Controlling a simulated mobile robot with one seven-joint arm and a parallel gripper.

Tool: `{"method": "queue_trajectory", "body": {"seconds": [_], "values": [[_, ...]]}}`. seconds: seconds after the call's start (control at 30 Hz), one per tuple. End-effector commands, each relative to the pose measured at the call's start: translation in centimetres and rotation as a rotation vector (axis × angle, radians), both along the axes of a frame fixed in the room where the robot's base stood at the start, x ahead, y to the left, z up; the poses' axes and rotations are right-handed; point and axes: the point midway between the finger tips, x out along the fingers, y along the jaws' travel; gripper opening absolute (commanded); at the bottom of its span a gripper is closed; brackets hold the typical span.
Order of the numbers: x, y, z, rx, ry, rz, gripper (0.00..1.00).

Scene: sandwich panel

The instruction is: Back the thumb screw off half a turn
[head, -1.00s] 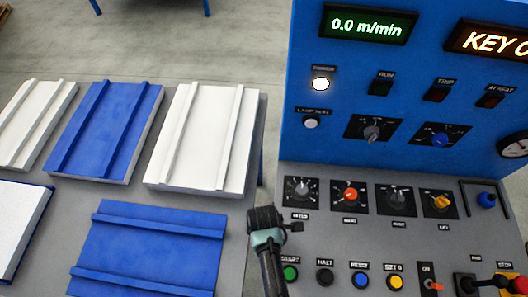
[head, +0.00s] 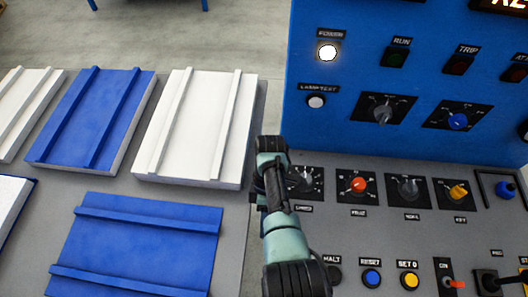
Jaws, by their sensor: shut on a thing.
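I cannot make out the thumb screw in the head view. My arm reaches up from the bottom of the picture, over the left edge of the control console (head: 466,240). My gripper's fingers do not show; the wrist and arm links in front hide that spot or it lies out of sight. What the jaws hold cannot be seen.
The console has several knobs, among them a red one (head: 357,184) and a yellow one (head: 457,192), and a row of push buttons. A grey table (head: 236,215) on the left bears white and blue panels. Grey floor shows behind.

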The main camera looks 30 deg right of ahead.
Motion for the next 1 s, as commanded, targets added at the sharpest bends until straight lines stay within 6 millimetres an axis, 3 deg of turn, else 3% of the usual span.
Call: {"method": "queue_trajectory", "body": {"seconds": [0.5, 0.53, 0.67, 0.7, 1.0], "values": [[-0.08, -0.04, -0.09, 0.012, 0.022, 0.001, 0.00], [-0.08, -0.04, -0.09, 0.012, 0.022, 0.001, 0.34], [-0.06, -0.04, -0.09, 0.012, 0.021, 0.001, 0.57], [-0.05, -0.04, -0.08, 0.012, 0.021, 0.001, 0.61], [0.07, -0.08, 0.07, 0.012, 0.020, -0.001, 0.61]]}}
